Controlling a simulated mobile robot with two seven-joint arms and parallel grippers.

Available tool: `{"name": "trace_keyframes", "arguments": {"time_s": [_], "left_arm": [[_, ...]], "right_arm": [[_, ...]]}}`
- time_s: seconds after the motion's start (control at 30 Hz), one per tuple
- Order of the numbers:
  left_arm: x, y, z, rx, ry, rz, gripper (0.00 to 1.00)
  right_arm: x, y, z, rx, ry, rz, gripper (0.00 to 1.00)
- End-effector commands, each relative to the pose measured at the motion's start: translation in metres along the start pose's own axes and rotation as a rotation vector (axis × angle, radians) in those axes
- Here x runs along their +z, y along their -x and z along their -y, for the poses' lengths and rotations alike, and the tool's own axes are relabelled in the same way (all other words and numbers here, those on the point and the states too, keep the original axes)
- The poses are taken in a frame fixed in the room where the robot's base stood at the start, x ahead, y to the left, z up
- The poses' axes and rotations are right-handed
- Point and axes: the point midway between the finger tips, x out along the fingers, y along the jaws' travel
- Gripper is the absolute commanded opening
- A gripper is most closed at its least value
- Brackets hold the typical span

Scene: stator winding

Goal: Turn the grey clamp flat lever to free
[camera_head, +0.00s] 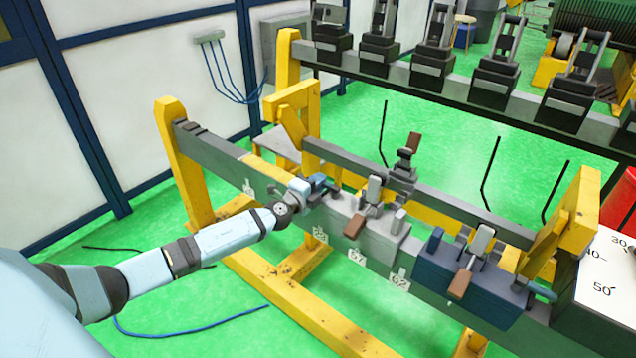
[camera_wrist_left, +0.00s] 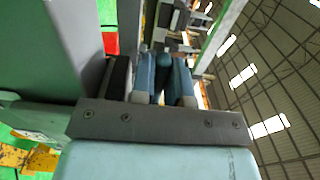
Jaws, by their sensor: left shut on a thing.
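The grey clamp (camera_head: 383,241) sits on the long dark rail, with a brown-ended handle (camera_head: 355,227) at its front and an upright grey piece on top. My left gripper (camera_head: 322,184) is at the clamp's left end, shut on what appears to be its flat lever. The fingers hide most of that lever, so its angle cannot be told. In the left wrist view the bluish fingers (camera_wrist_left: 166,80) are close together with a thin dark strip between them. My right gripper is not in view.
A blue clamp (camera_head: 480,284) with a brown-ended handle stands to the right on the same rail (camera_head: 432,303). A second rail (camera_head: 440,192) runs behind, carrying another brown-ended part. Yellow frame posts (camera_head: 183,165) stand at the left. Several dark clamps line a rack at the back.

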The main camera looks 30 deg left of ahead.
Motion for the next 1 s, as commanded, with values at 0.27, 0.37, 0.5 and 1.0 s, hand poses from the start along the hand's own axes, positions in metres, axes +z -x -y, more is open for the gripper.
{"name": "trace_keyframes", "arguments": {"time_s": [0.27, 0.37, 0.5, 1.0], "left_arm": [[-0.004, 0.007, 0.003, 0.002, 0.006, 0.115, 0.0], [-0.005, 0.011, 0.003, 0.003, 0.006, 0.191, 0.0], [-0.008, 0.017, 0.0, 0.004, 0.008, 0.317, 0.0], [-0.022, 0.034, -0.005, 0.003, 0.004, 0.738, 0.0]], "right_arm": [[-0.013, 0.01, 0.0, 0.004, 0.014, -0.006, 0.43], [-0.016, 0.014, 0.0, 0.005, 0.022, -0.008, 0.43], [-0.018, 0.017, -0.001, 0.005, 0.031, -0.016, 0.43], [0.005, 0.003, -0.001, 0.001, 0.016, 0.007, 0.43]]}}
